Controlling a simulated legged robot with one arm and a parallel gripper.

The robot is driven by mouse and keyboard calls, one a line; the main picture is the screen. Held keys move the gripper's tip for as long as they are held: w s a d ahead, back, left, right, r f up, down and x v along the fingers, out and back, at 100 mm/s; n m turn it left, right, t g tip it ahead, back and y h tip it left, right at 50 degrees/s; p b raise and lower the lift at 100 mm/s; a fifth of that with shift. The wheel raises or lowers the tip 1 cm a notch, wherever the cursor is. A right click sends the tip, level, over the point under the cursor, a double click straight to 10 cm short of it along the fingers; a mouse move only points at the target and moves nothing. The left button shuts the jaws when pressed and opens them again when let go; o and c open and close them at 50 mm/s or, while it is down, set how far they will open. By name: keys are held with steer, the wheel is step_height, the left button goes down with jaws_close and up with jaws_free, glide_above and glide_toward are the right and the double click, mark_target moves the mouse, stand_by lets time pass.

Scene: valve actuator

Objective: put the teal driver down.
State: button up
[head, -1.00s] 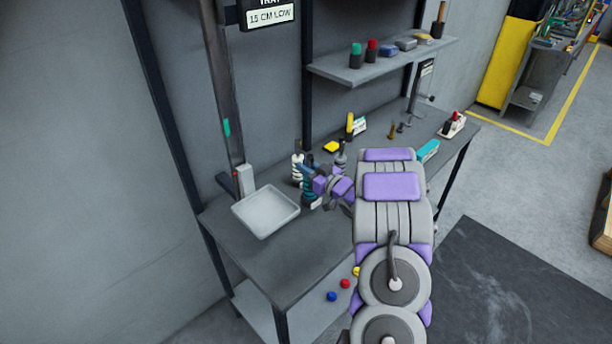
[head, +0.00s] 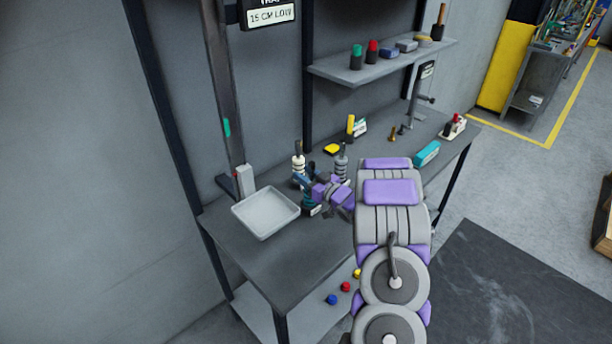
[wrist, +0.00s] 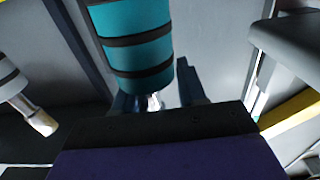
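The teal driver (wrist: 137,45), a teal cylinder with black bands, is close up in the wrist view. In the head view it is a small teal and dark shape (head: 309,201) just right of the tray, mostly covered by my gripper. My gripper (head: 308,185) is right at the driver; in the wrist view its dark blue fingers (wrist: 158,95) stand apart, with a gap between the right finger and the driver. The left finger is partly behind the driver. Whether the driver's base touches the bench is hidden.
A white tray (head: 266,213) lies left of the driver. A white-banded driver (head: 298,166) and a grey driver (head: 341,162) stand close behind my gripper. A teal box (head: 427,153) is farther right. The front of the bench (head: 285,262) is clear.

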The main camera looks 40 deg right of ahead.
steer(key=shift+o, duration=0.3)
steer(key=s+d+p, duration=0.1)
steer(key=s+p, duration=0.1)
steer(key=s, duration=1)
steer(key=w+r+g+h, duration=0.4)
steer(key=g+h, duration=0.1)
steer(key=g, duration=0.1)
steer(key=s+a+r+m+g+h, duration=0.2)
steer(key=s+a+r+g, duration=0.2)
steer(key=a+r, duration=0.25)
steer(key=s+a+r+n+g+y, duration=0.1)
steer(key=s+a+g+y, duration=0.4)
steer(key=s+a, duration=2.6)
steer(key=r+g, duration=0.1)
steer(key=g, duration=0.3)
steer(key=shift+a+r+g+y, duration=0.15)
steer(key=shift+a+g+y, duration=0.05)
steer(key=shift+g+y, duration=0.2)
steer(key=shift+w, duration=0.1)
